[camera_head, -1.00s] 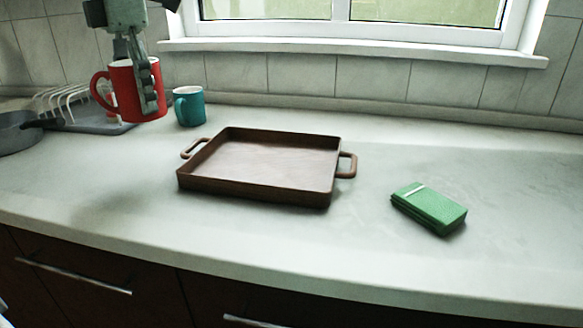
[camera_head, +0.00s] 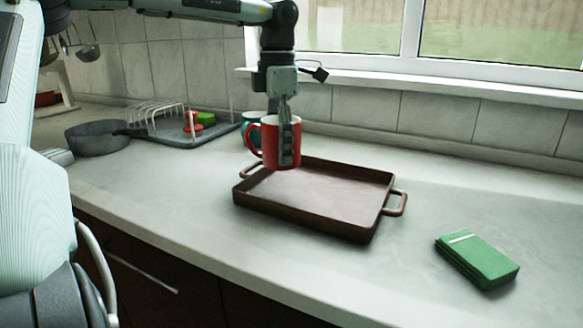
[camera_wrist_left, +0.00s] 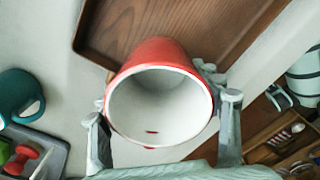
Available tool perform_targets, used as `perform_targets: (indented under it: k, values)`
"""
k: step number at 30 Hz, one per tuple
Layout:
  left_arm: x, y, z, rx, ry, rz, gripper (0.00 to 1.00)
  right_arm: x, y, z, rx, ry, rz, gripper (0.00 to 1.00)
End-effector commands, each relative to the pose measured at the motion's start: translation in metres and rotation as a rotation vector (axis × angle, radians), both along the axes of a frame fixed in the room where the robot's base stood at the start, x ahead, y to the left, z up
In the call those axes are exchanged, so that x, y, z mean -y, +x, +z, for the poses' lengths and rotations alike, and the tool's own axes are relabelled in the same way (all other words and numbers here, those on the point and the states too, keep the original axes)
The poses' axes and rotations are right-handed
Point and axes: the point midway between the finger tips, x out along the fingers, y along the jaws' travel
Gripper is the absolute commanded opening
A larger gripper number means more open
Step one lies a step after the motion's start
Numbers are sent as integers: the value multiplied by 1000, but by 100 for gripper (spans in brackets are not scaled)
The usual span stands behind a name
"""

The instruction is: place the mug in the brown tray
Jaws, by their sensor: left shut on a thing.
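A red mug (camera_head: 267,142) with a white inside hangs upright in my left gripper (camera_head: 286,150), which is shut on it. The mug is in front of the back left part of the brown tray (camera_head: 325,199) in the head view and looks held above it. The tray is empty, with a handle at each end. In the left wrist view the mug (camera_wrist_left: 165,90) sits between the two fingers (camera_wrist_left: 165,112), and the tray (camera_wrist_left: 205,30) lies beyond it. My right gripper is not in view.
A teal mug (camera_head: 250,122) stands behind the red one; it also shows in the left wrist view (camera_wrist_left: 18,98). A grey drying rack (camera_head: 185,135) and a dark pan (camera_head: 95,138) are at the left. A green cloth (camera_head: 477,259) lies at the right. The counter front is clear.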

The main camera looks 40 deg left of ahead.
Motion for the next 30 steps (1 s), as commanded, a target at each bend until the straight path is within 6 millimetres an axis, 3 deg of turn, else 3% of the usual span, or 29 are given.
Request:
perform_targets:
  k: [8, 16, 29, 30]
  values:
    - [13, 16, -15, 1, 0, 1, 25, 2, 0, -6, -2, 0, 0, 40]
    - [13, 16, -50, 1, 0, 2, 25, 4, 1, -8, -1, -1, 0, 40]
    - [13, 16, -55, 3, 1, 2, 25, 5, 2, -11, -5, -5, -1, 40]
    - [12, 16, -55, 2, 1, 2, 67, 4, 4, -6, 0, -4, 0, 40]
